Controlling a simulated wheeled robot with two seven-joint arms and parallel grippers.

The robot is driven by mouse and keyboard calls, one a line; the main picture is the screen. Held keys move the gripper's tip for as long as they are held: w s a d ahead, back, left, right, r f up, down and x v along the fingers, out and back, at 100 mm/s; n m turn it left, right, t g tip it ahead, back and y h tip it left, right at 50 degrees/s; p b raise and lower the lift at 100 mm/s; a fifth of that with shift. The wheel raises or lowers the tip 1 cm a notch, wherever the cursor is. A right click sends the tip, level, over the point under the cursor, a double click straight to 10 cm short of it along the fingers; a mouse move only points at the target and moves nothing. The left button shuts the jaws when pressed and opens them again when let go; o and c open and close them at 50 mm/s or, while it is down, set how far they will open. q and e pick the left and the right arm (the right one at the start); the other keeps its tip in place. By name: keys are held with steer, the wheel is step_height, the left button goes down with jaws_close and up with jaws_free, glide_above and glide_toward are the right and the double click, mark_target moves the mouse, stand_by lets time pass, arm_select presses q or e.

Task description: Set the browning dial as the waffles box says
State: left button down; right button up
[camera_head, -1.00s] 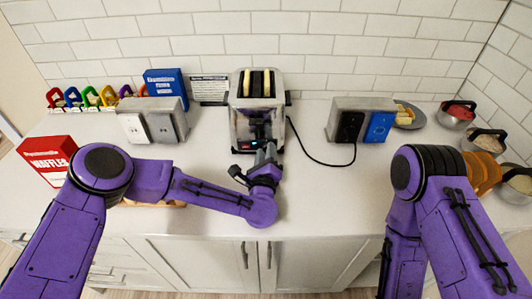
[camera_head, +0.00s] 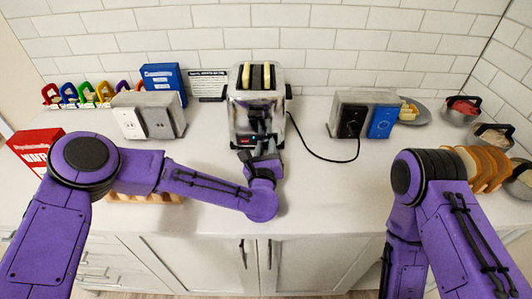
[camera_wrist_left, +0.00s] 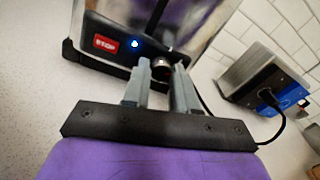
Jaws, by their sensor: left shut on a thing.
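The chrome toaster (camera_head: 240,108) stands at the back middle of the counter, with pale slices in its slots. Its dark front panel shows in the left wrist view with a red STOP button (camera_wrist_left: 106,44) and a lit blue light (camera_wrist_left: 134,43). My left gripper (camera_head: 260,143) is at the toaster's front. In the left wrist view its fingers (camera_wrist_left: 160,76) are shut on the round browning dial (camera_wrist_left: 161,66), which they partly hide. The dial's setting cannot be read. The red waffles box (camera_head: 34,148) stands at the left, partly behind my left arm. My right gripper is out of view.
Grey outlet boxes stand left (camera_head: 150,116) and right (camera_head: 345,108) of the toaster; a black cord (camera_head: 318,157) runs to the right one. A blue box (camera_head: 166,80), a small sign (camera_head: 207,83) and coloured clips line the back left. Bowls (camera_head: 461,110) stand at the right.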

arm_select(q)
steer(key=m+b, duration=0.1)
steer(key=m, duration=0.1)
steer(key=shift+f+m, duration=0.15)
steer(key=shift+m, duration=0.25)
steer(key=m+b, duration=0.1)
steer(key=m, duration=0.2)
steer(key=shift+y, duration=0.3)
steer(key=m+b, duration=0.1)
steer(key=m, duration=0.1)
steer(key=shift+m+g, duration=0.3)
steer(key=shift+m, duration=0.1)
steer(key=m, duration=0.3)
steer(key=shift+r+y, duration=0.2)
steer(key=shift+y, duration=0.1)
steer(key=m, duration=0.3)
steer(key=shift+m+y, duration=0.3)
steer(key=shift+m, duration=0.1)
steer(key=m, duration=0.7)
steer(key=shift+y, duration=0.3)
steer(key=shift+m+t, duration=0.4)
steer(key=shift+m, duration=1.3)
